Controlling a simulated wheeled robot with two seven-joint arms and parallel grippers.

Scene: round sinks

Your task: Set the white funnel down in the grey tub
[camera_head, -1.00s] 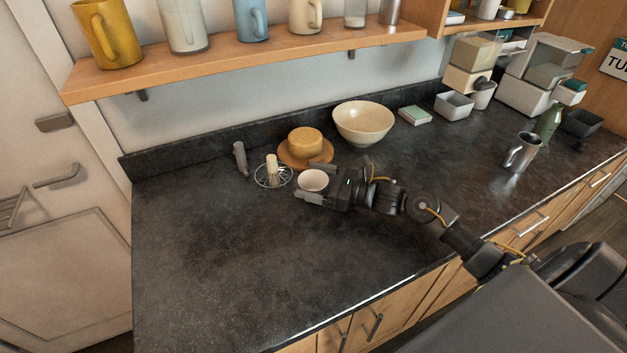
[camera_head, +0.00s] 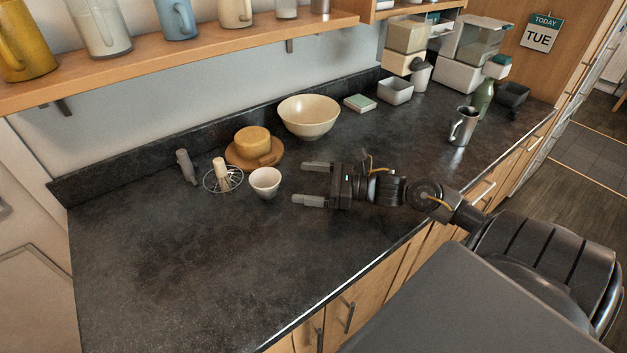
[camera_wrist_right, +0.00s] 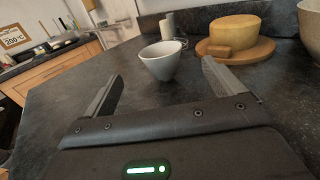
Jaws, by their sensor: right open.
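The white funnel (camera_head: 265,182) looks like a small tapered white cup and stands on the dark counter, wide end up. It also shows in the right wrist view (camera_wrist_right: 161,62), just beyond the fingertips. My right gripper (camera_head: 299,183) is open and empty, low over the counter to the right of the funnel, with a small gap between them. The grey tub (camera_head: 395,91) is a small square open container farther back to the right. My left gripper is not in view.
A whisk in a wire holder (camera_head: 223,177) and a grey object (camera_head: 187,167) stand left of the funnel. Behind are cheese on a round board (camera_head: 254,150) and a cream bowl (camera_head: 309,117). A metal jug (camera_head: 463,126) stands right. The front left counter is clear.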

